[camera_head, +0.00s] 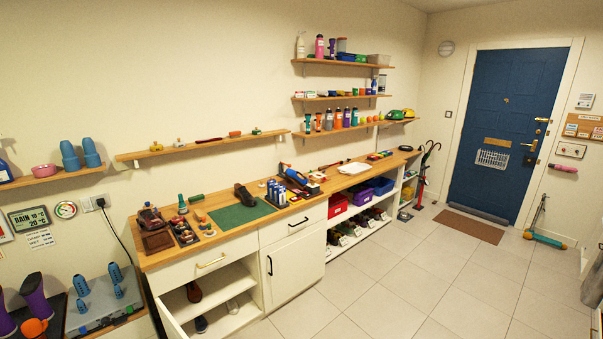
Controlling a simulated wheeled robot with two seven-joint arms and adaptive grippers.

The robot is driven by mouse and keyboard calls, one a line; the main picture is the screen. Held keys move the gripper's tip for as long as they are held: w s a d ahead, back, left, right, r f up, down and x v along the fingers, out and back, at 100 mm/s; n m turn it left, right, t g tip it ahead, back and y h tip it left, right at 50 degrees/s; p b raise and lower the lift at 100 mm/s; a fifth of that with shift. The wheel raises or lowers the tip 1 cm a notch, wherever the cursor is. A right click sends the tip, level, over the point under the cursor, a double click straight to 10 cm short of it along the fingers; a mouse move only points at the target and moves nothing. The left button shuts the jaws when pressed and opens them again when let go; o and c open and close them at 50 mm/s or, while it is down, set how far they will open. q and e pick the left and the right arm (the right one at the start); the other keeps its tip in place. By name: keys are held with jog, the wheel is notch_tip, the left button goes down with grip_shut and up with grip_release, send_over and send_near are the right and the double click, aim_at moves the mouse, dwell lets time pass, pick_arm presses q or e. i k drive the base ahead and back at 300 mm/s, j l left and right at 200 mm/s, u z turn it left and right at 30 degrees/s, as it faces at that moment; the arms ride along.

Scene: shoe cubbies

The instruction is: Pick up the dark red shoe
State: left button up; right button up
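A dark reddish-brown shoe (194,291) is on the upper shelf inside the open lower cabinet (237,284), under the left end of the wooden counter. It is small and shadowed, so its exact shade is hard to tell. A dark blue shoe (201,324) and a whitish shoe (232,306) are lower in the same cabinet. A dark brown shoe (244,194) stands on the counter by a green mat (240,215). Neither of my grippers is in view.
The white cabinet door (173,318) stands open at the left. Several shoes (346,233) and purple and red bins (360,194) fill the open cubbies further right. Purple boots (36,295) stand at lower left.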

aim_at(147, 219)
jog(key=u, duration=1.1)
